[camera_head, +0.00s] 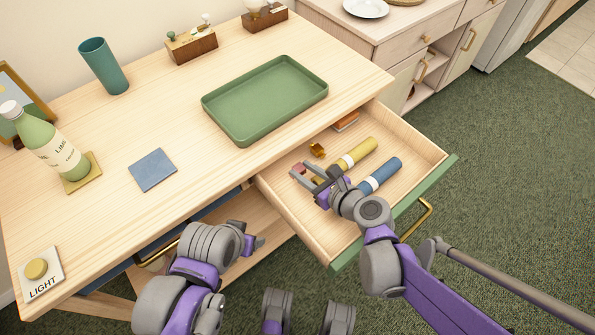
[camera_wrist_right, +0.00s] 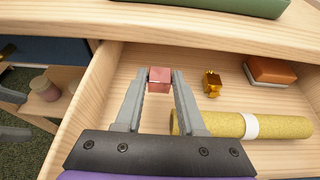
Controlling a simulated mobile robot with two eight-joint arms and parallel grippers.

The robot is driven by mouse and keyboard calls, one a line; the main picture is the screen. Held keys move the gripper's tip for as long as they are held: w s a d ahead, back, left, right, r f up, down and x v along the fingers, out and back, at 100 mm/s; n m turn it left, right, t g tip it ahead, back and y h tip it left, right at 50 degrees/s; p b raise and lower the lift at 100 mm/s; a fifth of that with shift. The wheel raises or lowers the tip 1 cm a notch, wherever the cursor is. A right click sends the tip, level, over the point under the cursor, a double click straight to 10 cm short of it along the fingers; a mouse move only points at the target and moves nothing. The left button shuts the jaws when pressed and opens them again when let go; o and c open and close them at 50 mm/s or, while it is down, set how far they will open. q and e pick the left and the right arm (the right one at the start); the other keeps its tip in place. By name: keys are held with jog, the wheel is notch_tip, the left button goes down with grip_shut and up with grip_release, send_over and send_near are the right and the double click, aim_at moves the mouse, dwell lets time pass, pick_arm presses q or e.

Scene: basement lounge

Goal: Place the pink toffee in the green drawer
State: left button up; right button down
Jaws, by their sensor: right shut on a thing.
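The green drawer (camera_head: 349,246) is pulled out from under the desk, with its green front facing right and a brass handle. My right gripper (camera_head: 302,174) reaches into it over the front. In the right wrist view my right gripper (camera_wrist_right: 160,84) is shut on the pink toffee (camera_wrist_right: 160,78), a small pink block between the fingertips. The toffee is over the drawer's inside, near the desk side; I cannot tell if it touches the bottom. My left gripper (camera_head: 256,243) is beside the drawer, below the desk edge; its opening is unclear.
The drawer also holds a yellow roll (camera_head: 357,153), a blue roll (camera_head: 381,175), a gold piece (camera_head: 317,150) and an orange-brown block (camera_head: 346,121). A green tray (camera_head: 265,98) lies on the desk above. A second, blue drawer (camera_head: 150,274) is lower left.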

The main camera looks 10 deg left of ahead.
aim_at(294, 168)
notch_tip(294, 168, down, 3)
jog(key=shift+f+b, duration=0.1)
jog(key=shift+b, duration=0.25)
jog(key=w+a, duration=0.2)
jog(key=a, duration=0.1)
jog(key=shift+w+a+f, duration=0.1)
jog(key=shift+w+a, duration=0.1)
jog(key=shift+w, duration=0.1)
jog(key=shift+d+f+b, duration=0.1)
jog(key=shift+f+b, duration=0.4)
jog(key=shift+f, duration=0.05)
pick_arm(q)
notch_tip(294, 168, down, 2)
jog(key=shift+w+f, duration=0.1)
jog(key=shift+f, duration=0.1)
pick_arm(e)
jog(key=shift+r, duration=0.1)
jog(key=shift+f, duration=0.2)
jog(key=c, duration=0.5)
grip_release()
pick_arm(q)
jog(key=shift+f, duration=0.15)
pick_arm(e)
jog(key=shift+r, duration=0.1)
